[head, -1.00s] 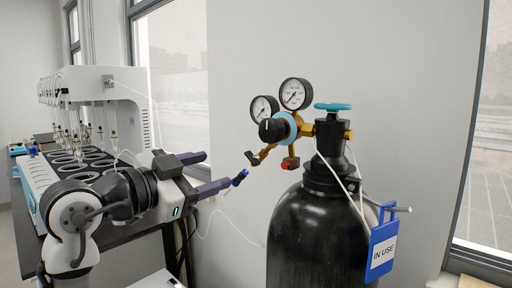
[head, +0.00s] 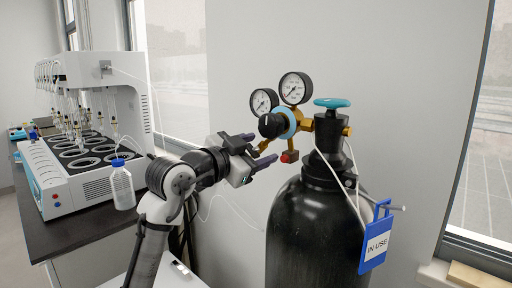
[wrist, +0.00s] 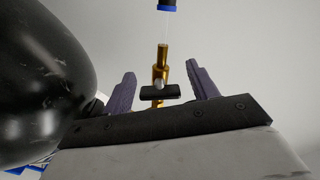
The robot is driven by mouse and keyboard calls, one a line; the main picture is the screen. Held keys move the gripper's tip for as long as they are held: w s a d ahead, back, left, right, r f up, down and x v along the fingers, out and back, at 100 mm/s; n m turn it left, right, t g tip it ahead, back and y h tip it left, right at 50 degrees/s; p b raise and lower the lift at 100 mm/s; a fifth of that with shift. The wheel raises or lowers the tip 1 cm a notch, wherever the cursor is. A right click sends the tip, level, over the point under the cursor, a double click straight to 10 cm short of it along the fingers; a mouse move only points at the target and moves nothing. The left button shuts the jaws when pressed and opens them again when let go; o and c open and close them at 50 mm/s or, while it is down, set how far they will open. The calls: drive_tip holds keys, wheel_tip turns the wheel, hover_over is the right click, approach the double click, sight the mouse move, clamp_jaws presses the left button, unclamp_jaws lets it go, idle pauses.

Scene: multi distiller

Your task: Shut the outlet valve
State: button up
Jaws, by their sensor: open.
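The outlet valve shows in the wrist view as a brass tube (wrist: 161,69) with a black bar handle (wrist: 159,92) lying across it. In the head view its brass part (head: 263,144) is at the lower left of the regulator, partly covered by my fingers. The regulator has a black knob (head: 271,125) and two gauges (head: 295,88). My gripper (head: 264,148) is open at the valve, and the wrist view shows the handle between its two purple-grey fingers (wrist: 160,72). I cannot tell whether either finger touches it.
The black gas cylinder (head: 315,235) stands close beside my gripper, with a teal top handwheel (head: 331,103) and a blue "IN USE" tag (head: 377,240). A blue-ended fitting (wrist: 168,8) shows at the top of the wrist view. A bottle (head: 122,185) stands on the bench left.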

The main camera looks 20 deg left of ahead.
drive_tip(key=c, duration=1)
drive_tip(key=shift+f+m+b, duration=0.15)
drive_tip(key=shift+m+b, duration=0.35)
drive_tip(key=shift+b, duration=0.25)
drive_tip(key=shift+m, duration=0.4)
drive_tip(key=o, duration=1)
drive_tip(key=b+v, duration=0.3)
drive_tip(key=v, duration=1.1)
drive_tip(key=shift+r+b, duration=0.2)
drive_tip(key=shift+b, duration=0.2)
